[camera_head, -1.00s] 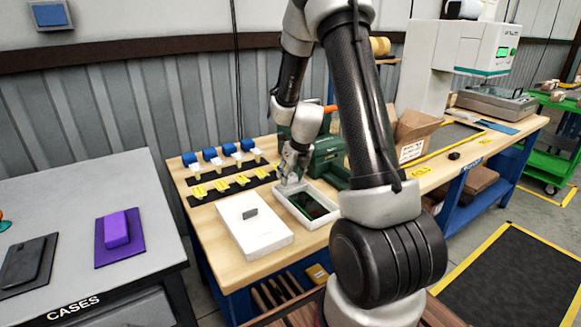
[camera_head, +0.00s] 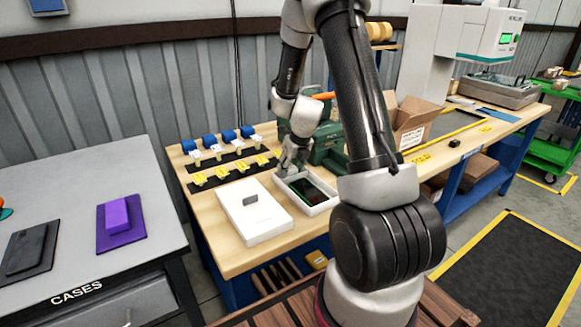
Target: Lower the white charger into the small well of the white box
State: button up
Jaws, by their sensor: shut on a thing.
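The open white box (camera_head: 314,210) stands on the wooden bench and holds a dark phone-like slab with a green edge (camera_head: 306,189). My gripper (camera_head: 286,170) points down at the box's back left end, close to its rim. It is shut on the white charger, which is hardly distinguishable from the gripper and the white box at this size. The small well is hidden by the gripper. I cannot tell whether the charger is above the well or partly inside it.
A white lid-like slab with a grey mark (camera_head: 262,224) lies just left of the box. Yellow pieces (camera_head: 222,173) and blue-and-white pieces (camera_head: 228,137) stand in rows behind. A green machine (camera_head: 327,143) stands close behind the gripper. A cardboard carton (camera_head: 411,122) is further right.

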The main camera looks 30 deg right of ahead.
dwell(0.4)
jog(key=o, duration=1.1)
jog(key=c, duration=0.3)
jog(key=shift+r, duration=3.55)
